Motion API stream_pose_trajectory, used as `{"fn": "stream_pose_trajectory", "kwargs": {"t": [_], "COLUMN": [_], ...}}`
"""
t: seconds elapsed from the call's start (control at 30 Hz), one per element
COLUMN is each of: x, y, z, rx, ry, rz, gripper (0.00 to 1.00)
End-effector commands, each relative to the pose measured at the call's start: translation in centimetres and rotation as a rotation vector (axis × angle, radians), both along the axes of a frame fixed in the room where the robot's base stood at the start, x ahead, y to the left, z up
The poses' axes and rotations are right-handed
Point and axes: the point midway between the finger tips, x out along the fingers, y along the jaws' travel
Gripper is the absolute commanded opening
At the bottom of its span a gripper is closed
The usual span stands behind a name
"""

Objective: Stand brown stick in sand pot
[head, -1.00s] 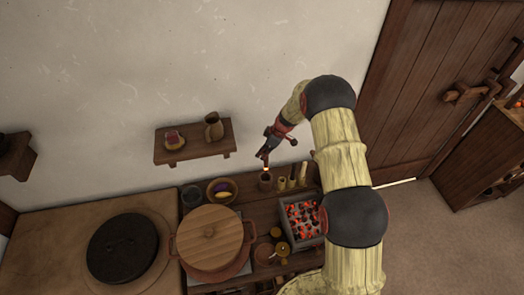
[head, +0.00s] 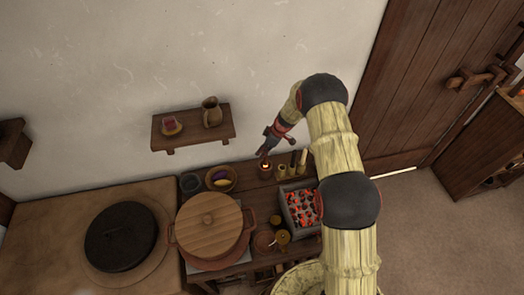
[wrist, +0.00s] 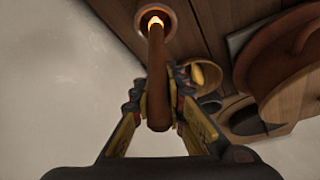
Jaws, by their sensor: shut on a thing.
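My gripper (head: 265,150) is shut on the brown stick; it also shows in the wrist view (wrist: 158,98). The brown stick (wrist: 157,85) runs between the fingers, its glowing orange end pointing away from the wrist. That end is at the mouth of a small round brown pot (wrist: 141,25), which I take for the sand pot. In the head view the pot (head: 265,171) stands on the dark wooden table under the gripper. I cannot tell how deep the stick's end is, and the sand is not clear.
A bowl (head: 233,185) and a lidded pot (head: 209,225) are to the left. A wall shelf (head: 193,140) is above left.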

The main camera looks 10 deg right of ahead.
Motion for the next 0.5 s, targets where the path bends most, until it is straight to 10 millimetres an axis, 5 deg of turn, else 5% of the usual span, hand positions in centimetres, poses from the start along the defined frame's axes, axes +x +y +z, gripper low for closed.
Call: {"fn": "stream_pose_trajectory", "kwargs": {"t": [0.5], "x": [0.0], "y": [0.0], "z": [-4.0], "rx": [-0.001], "ry": [-0.002], "rz": [0.001], "gripper": [0.00]}}
